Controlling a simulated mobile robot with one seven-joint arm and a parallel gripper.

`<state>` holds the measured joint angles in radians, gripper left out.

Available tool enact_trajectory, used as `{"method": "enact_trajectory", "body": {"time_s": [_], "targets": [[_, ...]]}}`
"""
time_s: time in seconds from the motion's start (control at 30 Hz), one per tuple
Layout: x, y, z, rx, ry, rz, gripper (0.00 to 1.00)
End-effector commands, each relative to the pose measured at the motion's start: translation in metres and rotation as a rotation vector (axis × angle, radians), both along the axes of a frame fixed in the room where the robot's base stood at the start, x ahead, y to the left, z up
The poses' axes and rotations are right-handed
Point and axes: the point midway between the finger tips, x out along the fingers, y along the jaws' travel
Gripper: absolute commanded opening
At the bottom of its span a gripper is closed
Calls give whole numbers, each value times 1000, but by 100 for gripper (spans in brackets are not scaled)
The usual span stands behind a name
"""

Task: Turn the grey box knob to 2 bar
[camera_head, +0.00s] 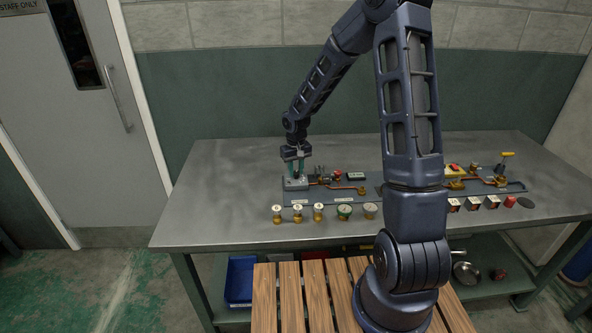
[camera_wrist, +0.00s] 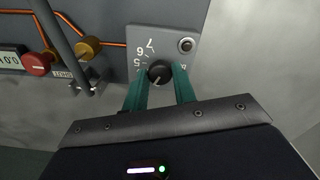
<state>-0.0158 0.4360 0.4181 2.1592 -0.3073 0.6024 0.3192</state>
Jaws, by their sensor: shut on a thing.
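The grey box (camera_head: 296,184) sits at the left end of the panel on the metal bench. In the wrist view the grey box (camera_wrist: 185,28) fills the upper middle, with a numbered scale showing 5, 6 and 7. Its dark round knob (camera_wrist: 159,73) has a light pointer line; the part of the scale nearest my gripper is hidden. My gripper (camera_wrist: 160,83) has its green fingers on either side of the knob and is shut on it. In the head view my gripper (camera_head: 295,168) reaches down onto the box from above.
A red knob (camera_wrist: 37,63), a brass fitting (camera_wrist: 88,48) and copper pipe lie left of the box in the wrist view. The bench's left side (camera_head: 215,190) is clear. A blue bin (camera_head: 240,280) is below.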

Motion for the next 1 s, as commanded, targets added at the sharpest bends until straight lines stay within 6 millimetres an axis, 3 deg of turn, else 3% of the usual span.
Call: {"method": "enact_trajectory", "body": {"time_s": [0.6, 1.0], "targets": [[0, 0, 0, 0, 0, 381, 4], [0, -1, 0, 0, 0, 453, 4]]}}
